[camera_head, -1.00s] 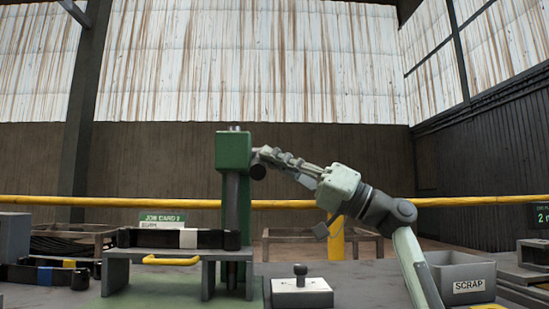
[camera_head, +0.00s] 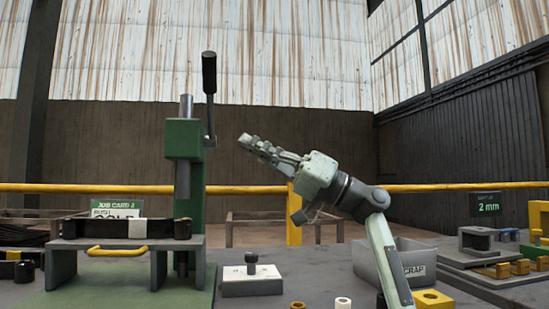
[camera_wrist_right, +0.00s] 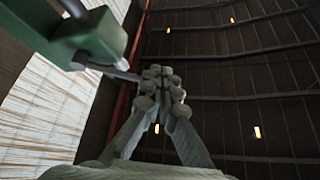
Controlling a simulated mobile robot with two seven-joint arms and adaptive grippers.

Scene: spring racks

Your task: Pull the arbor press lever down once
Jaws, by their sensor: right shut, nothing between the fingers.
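The green arbor press (camera_head: 184,139) stands on the bench at left of centre in the head view. Its lever has a black handle (camera_head: 209,72) that points straight up above the press head. The grey ram (camera_head: 187,105) sticks up out of the head, and its lower end hangs above the press base. My right gripper (camera_head: 243,139) is shut and empty, to the right of the press head and below the handle, apart from both. In the right wrist view, its closed fingers (camera_wrist_right: 161,82) show near the green press head (camera_wrist_right: 92,42). My left gripper is not in view.
A white block with a black knob (camera_head: 252,281) sits right of the press. The scrap bin (camera_head: 365,264) is behind my right forearm. A yellow rail (camera_head: 240,189) crosses behind.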

